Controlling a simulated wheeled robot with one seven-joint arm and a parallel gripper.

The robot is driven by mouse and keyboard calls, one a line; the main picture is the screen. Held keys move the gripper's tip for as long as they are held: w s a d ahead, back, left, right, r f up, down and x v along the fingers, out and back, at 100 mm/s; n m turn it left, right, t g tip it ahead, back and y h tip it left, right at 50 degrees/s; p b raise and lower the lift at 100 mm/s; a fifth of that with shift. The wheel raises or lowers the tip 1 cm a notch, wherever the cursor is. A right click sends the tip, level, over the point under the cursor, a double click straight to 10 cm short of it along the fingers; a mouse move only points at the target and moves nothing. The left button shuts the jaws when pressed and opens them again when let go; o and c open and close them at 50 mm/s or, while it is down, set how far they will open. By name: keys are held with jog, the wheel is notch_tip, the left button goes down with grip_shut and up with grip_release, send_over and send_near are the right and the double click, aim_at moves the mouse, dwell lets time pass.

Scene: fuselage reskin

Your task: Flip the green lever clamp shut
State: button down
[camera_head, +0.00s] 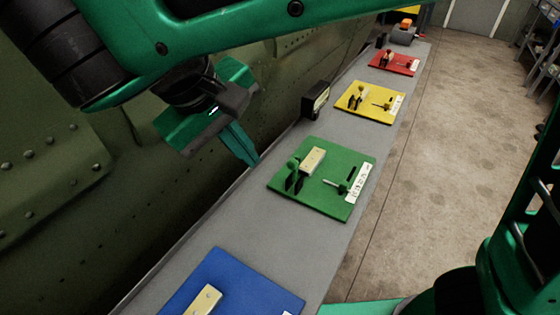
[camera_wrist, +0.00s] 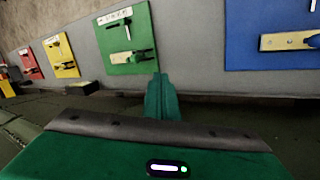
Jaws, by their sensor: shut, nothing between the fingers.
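The green board (camera_head: 335,205) lies on the grey bench, with a tan block (camera_head: 313,160) near its back. The green lever clamp (camera_head: 294,170) stands beside the block at the board's left edge, and its handle appears upright rather than lying over the block. The wrist view also shows the green board (camera_wrist: 115,33), its block (camera_wrist: 120,58) and the clamp (camera_wrist: 143,54). My gripper (camera_head: 256,163) is shut and empty, above the bench's back edge, to the left of the clamp and apart from it. Its closed fingertips (camera_wrist: 159,77) point toward the green board.
A blue board (camera_head: 235,285) lies nearer on the bench; yellow (camera_head: 370,102) and red (camera_head: 394,62) boards lie farther along. A small dark box (camera_head: 315,101) stands at the bench's back edge. The fuselage skin (camera_head: 50,200) rises along the left.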

send_near(293, 172)
jog(key=s+a+f, duration=0.3)
jog(key=f, duration=0.1)
jog(key=shift+w+d+r, duration=0.25)
jog(key=shift+w+d, duration=0.3)
jog(key=shift+d, duration=0.2)
jog(key=shift+w+d+r, duration=0.3)
jog(key=shift+w+d, duration=0.25)
jog(key=shift+d, duration=0.2)
